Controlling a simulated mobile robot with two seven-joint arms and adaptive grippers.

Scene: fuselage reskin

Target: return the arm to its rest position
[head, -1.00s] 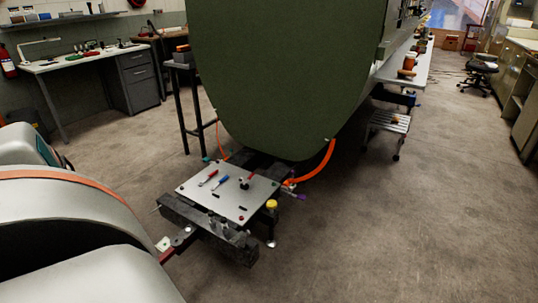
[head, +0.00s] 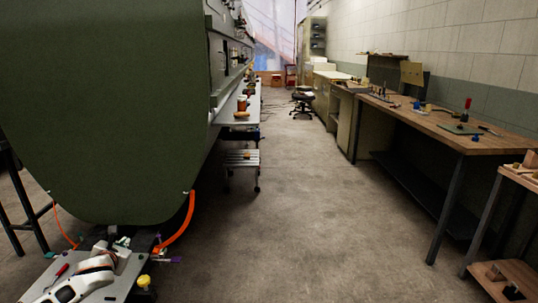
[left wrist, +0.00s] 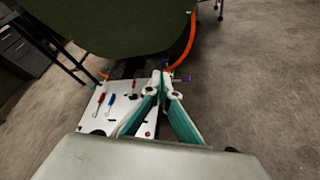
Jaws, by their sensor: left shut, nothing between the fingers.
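My left gripper (left wrist: 163,80) shows in the left wrist view with its teal fingers drawn together at the tips, and nothing is between them. It is above the right part of a pale plate (left wrist: 98,108) with small red and blue hand tools on it. In the head view the white end of my left arm is low at the left, over the same plate (head: 128,272), and hides part of it. I cannot tell from this view whether it touches the plate. My right gripper is in neither view.
The big green fuselage panel (head: 105,110) stands just beyond the plate, with an orange hose (head: 180,225) at its lower edge. A wooden workbench (head: 450,128) lines the right wall. The floor between is clear.

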